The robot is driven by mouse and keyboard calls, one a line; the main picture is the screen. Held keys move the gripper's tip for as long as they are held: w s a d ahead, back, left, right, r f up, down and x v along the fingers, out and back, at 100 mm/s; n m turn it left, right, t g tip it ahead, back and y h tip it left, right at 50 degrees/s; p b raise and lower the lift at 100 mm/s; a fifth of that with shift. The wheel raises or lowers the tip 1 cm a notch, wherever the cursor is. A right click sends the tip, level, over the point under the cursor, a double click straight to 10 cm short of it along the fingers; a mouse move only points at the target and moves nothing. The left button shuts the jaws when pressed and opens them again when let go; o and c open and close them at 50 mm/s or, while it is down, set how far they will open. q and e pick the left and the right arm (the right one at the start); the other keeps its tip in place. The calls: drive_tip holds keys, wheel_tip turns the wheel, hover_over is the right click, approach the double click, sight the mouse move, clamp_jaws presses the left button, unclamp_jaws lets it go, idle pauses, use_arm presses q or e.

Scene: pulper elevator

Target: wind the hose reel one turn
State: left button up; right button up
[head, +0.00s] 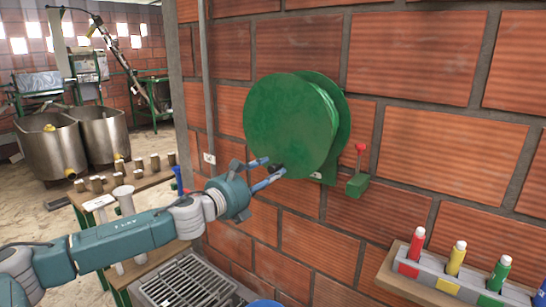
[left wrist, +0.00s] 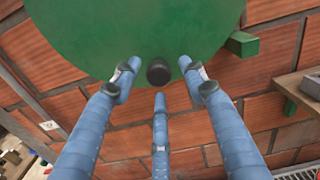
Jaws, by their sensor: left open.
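The green hose reel (head: 290,120) is mounted on the brick wall, its round disc facing me. It fills the top of the left wrist view (left wrist: 130,25). A dark round handle knob (left wrist: 158,71) sticks out from the lower part of the disc. My left gripper (head: 272,172) is open at the reel's lower left edge. In the left wrist view its blue fingers (left wrist: 158,82) spread around the knob, two at its sides and one below. They look apart from it; the depth is hard to judge. My right gripper is out of view.
A red-knobbed lever on a green box (head: 357,186) sits right of the reel. A wall shelf (head: 420,285) with coloured bottles is at lower right. A bench with small cups (head: 125,190) and a metal grate (head: 185,284) lie below left. Steel tanks (head: 55,148) stand behind.

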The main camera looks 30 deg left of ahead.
use_arm(q)
drive_tip(key=shift+w+r+p, duration=0.15)
drive_tip(key=shift+w+p, duration=0.3)
drive_tip(key=shift+w, duration=0.55)
drive_tip(key=shift+w+d, duration=0.1)
drive_tip(key=shift+w, duration=0.2)
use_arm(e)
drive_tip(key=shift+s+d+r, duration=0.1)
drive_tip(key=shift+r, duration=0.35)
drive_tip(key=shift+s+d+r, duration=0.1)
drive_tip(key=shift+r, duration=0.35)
use_arm(q)
drive_tip(key=shift+c, duration=0.5)
drive_tip(key=shift+f, duration=0.2)
clamp_jaws()
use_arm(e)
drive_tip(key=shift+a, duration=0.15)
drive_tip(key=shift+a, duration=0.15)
use_arm(q)
drive_tip(key=shift+a+m, duration=0.3)
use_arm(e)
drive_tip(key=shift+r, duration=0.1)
